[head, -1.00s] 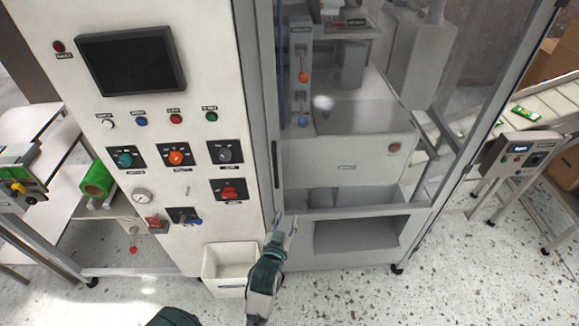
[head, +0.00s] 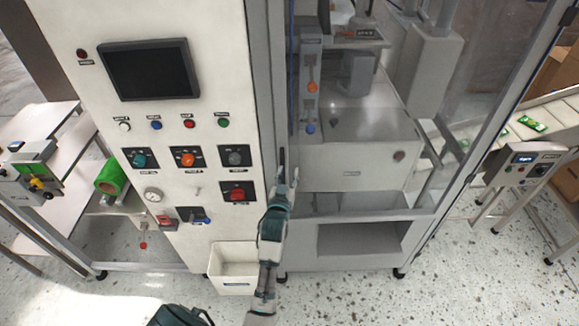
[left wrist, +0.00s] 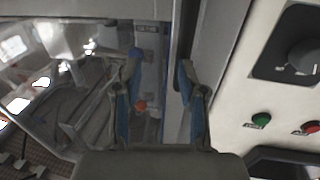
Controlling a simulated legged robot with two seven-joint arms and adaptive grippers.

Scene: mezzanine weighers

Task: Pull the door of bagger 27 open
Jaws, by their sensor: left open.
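The bagger's glazed door (head: 365,215) is shut in its grey frame, right of the white control panel, in the head view. A dark upright handle (head: 282,160) runs along the door's left edge. My left gripper (head: 285,178) is open at the handle's lower part. In the left wrist view, my left gripper (left wrist: 160,75) has its two fingers apart, pointing at the door's edge. A dark upright strip (left wrist: 180,45), apparently the handle, lies by the right finger. Whether the finger touches it I cannot tell. My right gripper does not show.
The control panel (head: 165,125) with its screen, knobs and buttons stands close on the left. A white bin (head: 232,275) sits on the floor below it. A conveyor control box (head: 525,165) stands at the right. Speckled floor before the door is clear.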

